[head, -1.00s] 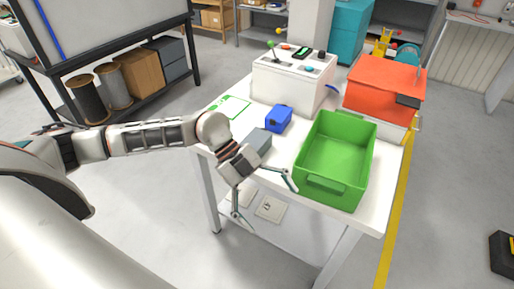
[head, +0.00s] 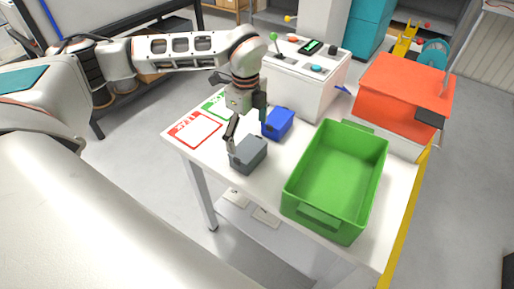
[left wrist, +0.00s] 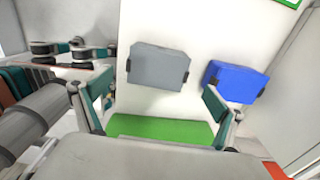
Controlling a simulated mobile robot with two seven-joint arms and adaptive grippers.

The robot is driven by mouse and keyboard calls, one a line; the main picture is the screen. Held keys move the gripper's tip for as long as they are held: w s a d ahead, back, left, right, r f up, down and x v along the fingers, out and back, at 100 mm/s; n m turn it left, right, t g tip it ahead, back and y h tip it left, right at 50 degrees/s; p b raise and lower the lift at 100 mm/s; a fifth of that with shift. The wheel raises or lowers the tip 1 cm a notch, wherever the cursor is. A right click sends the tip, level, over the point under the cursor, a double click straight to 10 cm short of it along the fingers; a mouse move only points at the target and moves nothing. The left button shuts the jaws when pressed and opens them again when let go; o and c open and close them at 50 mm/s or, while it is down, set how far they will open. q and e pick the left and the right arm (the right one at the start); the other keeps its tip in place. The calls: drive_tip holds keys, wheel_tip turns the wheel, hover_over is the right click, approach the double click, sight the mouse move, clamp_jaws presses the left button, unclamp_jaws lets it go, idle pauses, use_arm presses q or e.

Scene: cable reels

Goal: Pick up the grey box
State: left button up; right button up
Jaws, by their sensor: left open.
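The grey box (head: 247,156) lies on the white table near its front left edge. It also shows in the left wrist view (left wrist: 157,68), unheld and just beyond the fingers. My left gripper (head: 246,125) points down, open and empty, over the area of the grey box and the blue box. In the head view, one finger overlaps the grey box's far left corner; I cannot tell whether it touches. The left wrist view shows the gripper's two fingers (left wrist: 157,98) spread wide. My right gripper is not in view.
A blue box (head: 278,123) sits just behind the grey box. A white control box (head: 305,90) is at the back. Red-framed (head: 193,130) and green-framed cards lie left.

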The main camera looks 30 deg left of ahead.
sight(249, 149)
use_arm(q)
drive_tip(key=shift+f, duration=0.45)
drive_tip(key=shift+s+f, duration=0.3)
drive_tip(key=shift+f, duration=0.45)
drive_tip(key=f, duration=0.4)
drive_tip(key=shift+d+f+p, duration=0.15)
drive_tip(key=shift+d+p, duration=0.1)
drive_tip(key=shift+p, duration=0.1)
drive_tip(key=shift+w+f, duration=0.1)
drive_tip(key=shift+f, duration=0.3)
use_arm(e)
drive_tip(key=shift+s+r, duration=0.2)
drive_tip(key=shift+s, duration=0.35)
use_arm(q)
drive_tip(key=c, duration=1.2)
drive_tip(key=shift+c, duration=0.5)
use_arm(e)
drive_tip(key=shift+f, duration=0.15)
